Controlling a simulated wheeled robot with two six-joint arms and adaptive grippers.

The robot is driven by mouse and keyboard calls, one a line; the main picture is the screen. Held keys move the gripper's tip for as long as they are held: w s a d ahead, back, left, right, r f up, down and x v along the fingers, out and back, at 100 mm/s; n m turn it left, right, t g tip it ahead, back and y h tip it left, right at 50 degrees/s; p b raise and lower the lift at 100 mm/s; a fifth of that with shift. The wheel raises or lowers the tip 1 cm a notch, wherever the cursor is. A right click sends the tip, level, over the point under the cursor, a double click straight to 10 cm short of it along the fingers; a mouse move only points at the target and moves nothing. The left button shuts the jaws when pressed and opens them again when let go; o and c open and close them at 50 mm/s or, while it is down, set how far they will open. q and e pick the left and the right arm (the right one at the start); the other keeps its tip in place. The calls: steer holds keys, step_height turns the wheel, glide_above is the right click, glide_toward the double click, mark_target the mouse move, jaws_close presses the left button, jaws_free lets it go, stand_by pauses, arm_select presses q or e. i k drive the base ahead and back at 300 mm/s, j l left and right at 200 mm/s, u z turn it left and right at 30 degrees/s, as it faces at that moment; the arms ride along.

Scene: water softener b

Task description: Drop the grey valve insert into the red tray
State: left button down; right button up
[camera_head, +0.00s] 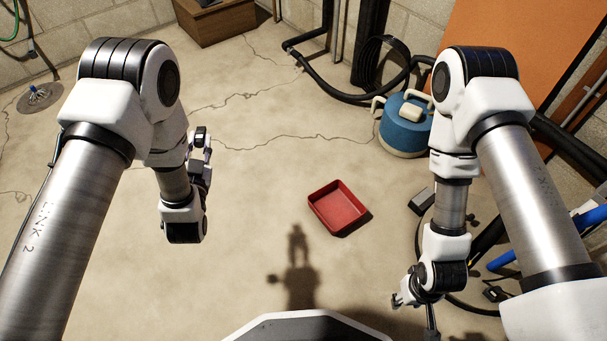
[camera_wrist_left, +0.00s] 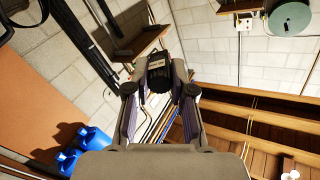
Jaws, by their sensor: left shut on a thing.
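The red tray (camera_head: 337,207) lies on the concrete floor near the middle of the head view and looks empty. My left gripper (camera_head: 202,147) is up and to the left of the tray, apart from it. In the left wrist view, my left gripper (camera_wrist_left: 159,88) is shut on a dark grey ribbed piece, the valve insert (camera_wrist_left: 158,74), held between its fingertips. The insert shows only as a small dark shape in the head view. My right gripper (camera_head: 405,298) hangs low at the right, and its fingers are too unclear to read.
A blue tank (camera_head: 405,126) with pale handles stands behind the tray to the right. Black hoses (camera_head: 345,97) run along the back wall. A small dark box (camera_head: 421,201) lies right of the tray. The floor between my left gripper and the tray is clear.

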mark_target(333, 210)
steer(key=i+j+z, duration=0.5)
steer(key=i+j, duration=0.15)
steer(key=j, duration=0.25)
steer(key=i+j+z, duration=0.2)
steer(key=j, duration=0.15)
steer(key=i+j+z, duration=0.15)
steer(key=j, duration=0.25)
steer(key=i+j+z, duration=0.15)
steer(key=j, duration=0.2)
steer(key=i+j+z, duration=0.2)
steer(key=j, duration=0.25)
steer(key=k+l, duration=0.05)
